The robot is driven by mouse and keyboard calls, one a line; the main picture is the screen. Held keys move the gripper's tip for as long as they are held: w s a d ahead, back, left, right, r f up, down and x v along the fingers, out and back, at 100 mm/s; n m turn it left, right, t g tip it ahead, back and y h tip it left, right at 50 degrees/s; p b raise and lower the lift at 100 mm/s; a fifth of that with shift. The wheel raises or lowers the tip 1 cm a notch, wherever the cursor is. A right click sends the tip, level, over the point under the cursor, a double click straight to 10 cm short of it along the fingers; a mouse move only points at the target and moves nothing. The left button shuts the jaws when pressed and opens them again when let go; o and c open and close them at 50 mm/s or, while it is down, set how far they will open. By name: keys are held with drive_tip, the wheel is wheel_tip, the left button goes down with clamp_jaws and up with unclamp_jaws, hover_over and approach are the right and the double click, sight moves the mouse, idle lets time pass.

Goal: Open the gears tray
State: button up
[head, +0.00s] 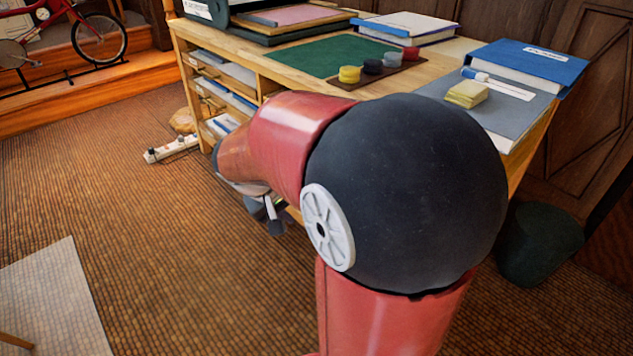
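The wooden desk (183,48) has an open shelf unit on its left side, with several shallow trays or stacks in its slots, among them an upper one (225,66) and a middle one (229,96). I cannot read any label, so I cannot tell which is the gears tray. My red and black arm covers the desk's front and the lower right of the shelf unit. My gripper (265,212) shows only in part below the arm, low beside the desk's front. Whether its fingers are open or shut cannot be made out. I see nothing held in it.
On the desk are a green mat (325,57), several coloured round pieces, a blue binder (527,63) and yellow notes (466,94). A power strip (170,149) lies on the floor by the shelves. A dark bin (540,245) stands at right. The left floor is mostly clear.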

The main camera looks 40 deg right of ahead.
drive_tip(key=w+d+f+n+h+b, duration=0.1)
drive_tip(key=w+d+f+n+h, duration=0.2)
drive_tip(key=w+d+f+h, duration=0.95)
drive_tip(key=w+d+f+y, duration=0.1)
drive_tip(key=d, duration=0.1)
drive_tip(key=w+d+f+y, duration=0.1)
drive_tip(key=d, duration=0.2)
drive_tip(key=w+d+y, duration=0.1)
drive_tip(key=w+d, duration=0.1)
drive_tip(key=d, duration=0.1)
drive_tip(key=shift+d+f, duration=0.1)
drive_tip(key=shift+f, duration=0.3)
drive_tip(key=shift+c, duration=0.4)
clamp_jaws()
drive_tip(key=shift+t, duration=0.4)
